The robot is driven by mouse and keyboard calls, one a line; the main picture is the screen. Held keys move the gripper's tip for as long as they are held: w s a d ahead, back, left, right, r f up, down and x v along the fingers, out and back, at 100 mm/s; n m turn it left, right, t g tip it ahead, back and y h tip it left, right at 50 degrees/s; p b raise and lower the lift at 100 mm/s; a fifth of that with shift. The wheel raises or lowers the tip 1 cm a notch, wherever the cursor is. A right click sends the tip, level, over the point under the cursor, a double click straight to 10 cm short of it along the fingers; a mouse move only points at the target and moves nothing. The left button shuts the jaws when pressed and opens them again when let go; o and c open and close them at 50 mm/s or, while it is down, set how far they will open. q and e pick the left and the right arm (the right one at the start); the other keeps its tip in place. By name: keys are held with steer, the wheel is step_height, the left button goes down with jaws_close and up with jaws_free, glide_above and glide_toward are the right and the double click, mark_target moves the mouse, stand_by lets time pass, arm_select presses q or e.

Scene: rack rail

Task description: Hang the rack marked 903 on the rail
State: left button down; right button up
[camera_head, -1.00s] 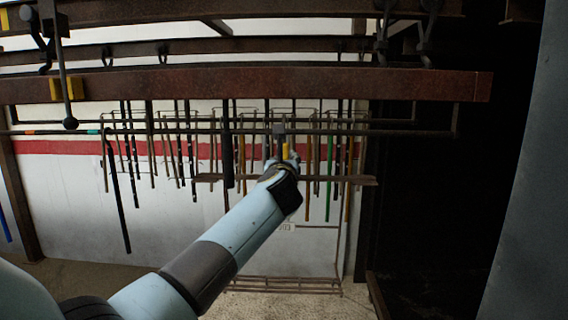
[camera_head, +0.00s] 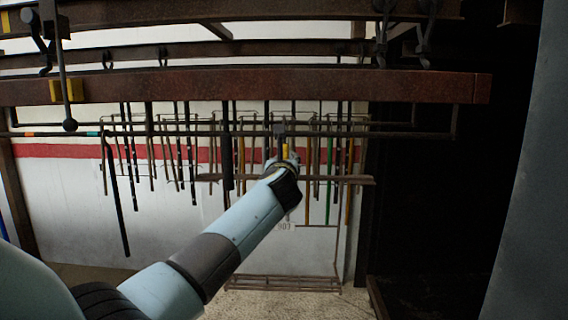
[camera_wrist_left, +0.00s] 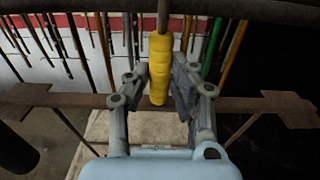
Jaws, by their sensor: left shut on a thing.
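The rack hangs below my left gripper (camera_head: 281,162). Its white tag reading 903 (camera_head: 284,227) is partly behind my arm, and its wire bottom frame (camera_head: 285,284) is low, just above the floor in the picture. My left gripper is shut on the rack's yellow grip (camera_wrist_left: 160,68), which is upright between the fingers in the wrist view. The rail (camera_head: 400,134) is a thin dark bar crossing under the rusty beam. The rack's top (camera_head: 279,129) is at the rail's height in the picture; I cannot tell whether it touches. My right gripper is out of view.
The rusty beam (camera_head: 300,87) spans above the rail. Several coloured rods (camera_head: 328,180) hang behind my gripper. A dark stick (camera_head: 117,200) hangs at the left. A dark post and a grey panel (camera_head: 525,180) stand at the right.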

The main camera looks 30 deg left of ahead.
arm_select(q)
steer(key=shift+f+b, duration=1.05)
steer(key=shift+f, duration=0.4)
steer(key=c, duration=1.1)
jaws_free()
steer(key=o, duration=0.3)
steer(key=shift+f, duration=0.1)
steer(key=shift+s+d, duration=0.1)
